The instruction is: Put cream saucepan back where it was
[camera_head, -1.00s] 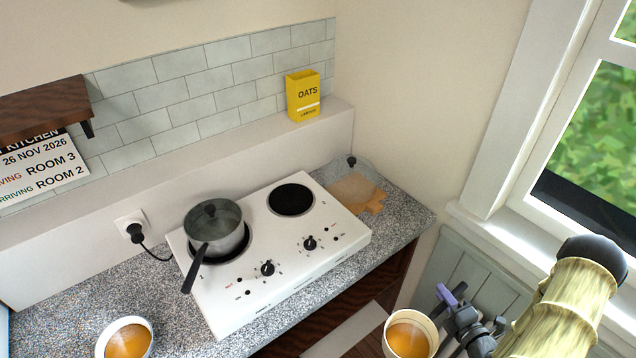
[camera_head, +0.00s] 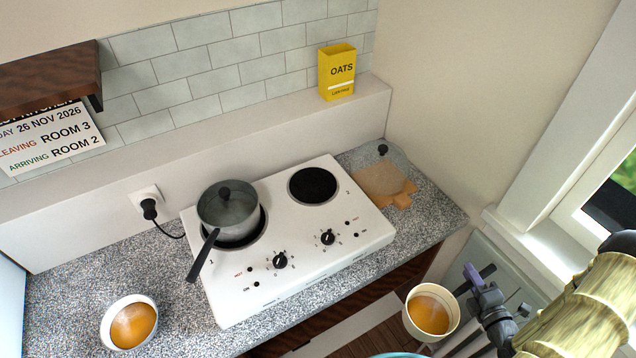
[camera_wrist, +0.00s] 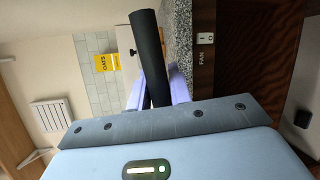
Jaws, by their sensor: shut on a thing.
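The cream saucepan (camera_head: 413,330) is in the air in front of the counter's front edge, with orange-brown contents inside. My gripper (camera_head: 476,284) is to its right and shut on its dark handle. In the wrist view the black handle (camera_wrist: 150,60) stands between my purple fingers (camera_wrist: 178,86); the pan's body is out of that view. The white hob (camera_head: 300,255) has a grey lidded saucepan (camera_head: 235,225) on its left plate. Its right plate (camera_head: 312,184) is bare.
A tan flat thing (camera_head: 400,194) lies right of the hob, seemingly under a clear lid. An oats box (camera_head: 337,75) stands on the ledge. The window (camera_head: 560,190) is at right.

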